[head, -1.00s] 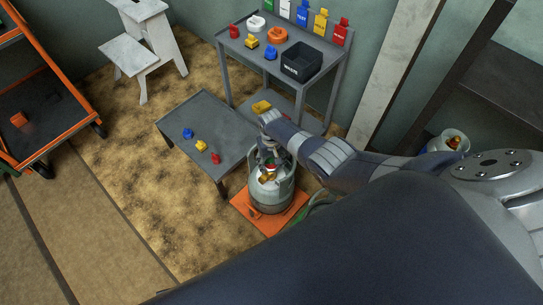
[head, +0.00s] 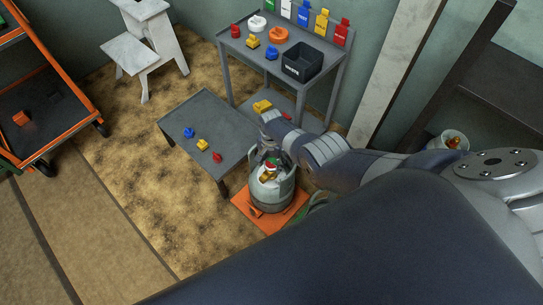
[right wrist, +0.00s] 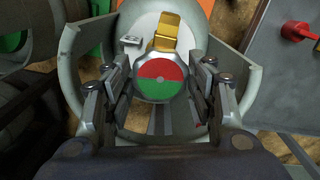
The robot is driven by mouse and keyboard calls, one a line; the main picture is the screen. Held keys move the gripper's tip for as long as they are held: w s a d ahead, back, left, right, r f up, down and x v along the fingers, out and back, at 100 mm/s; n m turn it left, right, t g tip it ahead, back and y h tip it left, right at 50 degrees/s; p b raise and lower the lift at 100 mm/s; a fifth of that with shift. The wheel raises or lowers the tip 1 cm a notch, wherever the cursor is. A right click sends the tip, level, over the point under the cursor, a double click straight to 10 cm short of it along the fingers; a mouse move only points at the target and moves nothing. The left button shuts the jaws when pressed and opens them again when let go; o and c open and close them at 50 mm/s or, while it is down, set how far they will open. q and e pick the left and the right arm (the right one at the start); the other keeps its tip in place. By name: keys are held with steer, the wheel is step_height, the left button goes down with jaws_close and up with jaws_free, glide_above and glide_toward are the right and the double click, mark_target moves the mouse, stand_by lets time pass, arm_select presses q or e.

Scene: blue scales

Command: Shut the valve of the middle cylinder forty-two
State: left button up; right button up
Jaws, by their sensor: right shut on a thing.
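A grey gas cylinder (head: 272,194) stands upright on an orange base (head: 284,220), with a brass valve outlet (right wrist: 168,32) inside its collar. Its round valve wheel, half red and half green, shows between the fingers in the right wrist view (right wrist: 163,89). My right gripper (head: 268,156) reaches down into the collar from above. It is shut on the valve wheel, one finger on each side in the right wrist view (right wrist: 162,77). I cannot read a number on the cylinder. My left gripper is out of view.
A low grey table (head: 207,113) with small blue, yellow and red parts stands to the left. Behind is a grey bench (head: 315,83) with a black bin (head: 302,62) and coloured tags. Another cylinder (head: 447,138) is at the right. An orange-framed cart (head: 77,122) stands at far left.

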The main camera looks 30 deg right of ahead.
mark_target(272, 164)
steer(key=shift+m, duration=0.4)
steer(key=o, duration=1)
steer(key=shift+o, duration=0.2)
steer(key=shift+r, duration=0.1)
steer(key=shift+w+r, duration=0.1)
steer(key=shift+r, duration=0.6)
step_height(272, 164, up, 10)
steer(key=shift+r, duration=0.2)
